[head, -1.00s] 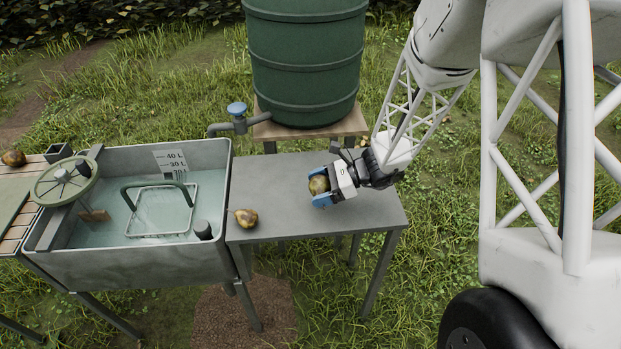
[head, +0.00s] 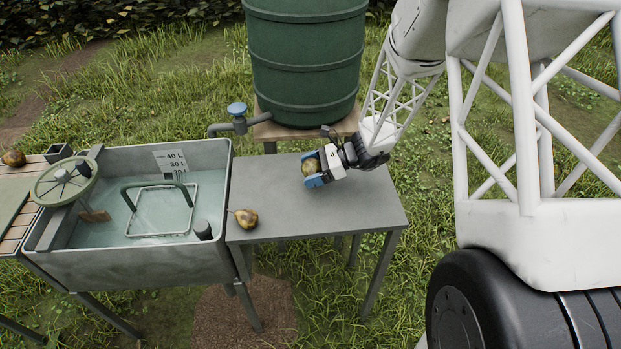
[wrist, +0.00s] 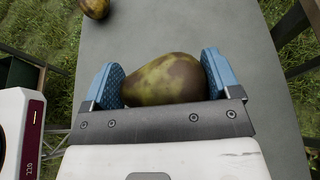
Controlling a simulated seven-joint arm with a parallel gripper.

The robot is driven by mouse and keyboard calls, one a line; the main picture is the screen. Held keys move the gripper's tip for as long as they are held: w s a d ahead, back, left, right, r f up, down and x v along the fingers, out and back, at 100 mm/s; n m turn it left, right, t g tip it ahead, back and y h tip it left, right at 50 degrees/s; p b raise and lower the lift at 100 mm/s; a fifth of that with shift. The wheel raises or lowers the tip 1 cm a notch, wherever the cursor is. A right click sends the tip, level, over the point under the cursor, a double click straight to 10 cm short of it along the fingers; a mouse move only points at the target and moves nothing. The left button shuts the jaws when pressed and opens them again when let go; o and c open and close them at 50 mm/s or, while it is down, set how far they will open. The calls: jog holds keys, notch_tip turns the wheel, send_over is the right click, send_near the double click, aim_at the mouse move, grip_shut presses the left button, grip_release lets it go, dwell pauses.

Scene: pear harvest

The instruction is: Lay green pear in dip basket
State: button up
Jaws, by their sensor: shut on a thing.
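My gripper (head: 312,171) is shut on a green pear with brown patches (head: 309,166), over the back part of the grey table. In the wrist view the pear (wrist: 168,80) lies sideways between the two blue finger pads. The dip basket (head: 160,212) is a wire frame with a dark green handle, in the water of the grey tank to the left. My gripper is well to the right of it. I cannot tell how high the pear is above the table.
A second brownish pear (head: 245,218) lies on the table's left end, between my gripper and the tank (head: 130,268). The tank has a handwheel (head: 64,181) at its left and a dark cylinder (head: 203,230) at its right front corner. A tap (head: 237,112) reaches out behind. Another pear (head: 13,158) lies far left.

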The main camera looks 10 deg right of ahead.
jog(key=shift+f, duration=1.7)
jog(key=shift+f, duration=0.15)
jog(key=o, duration=0.8)
jog(key=shift+o, duration=0.2)
jog(key=shift+v, duration=6.1)
jog(key=shift+a, duration=0.1)
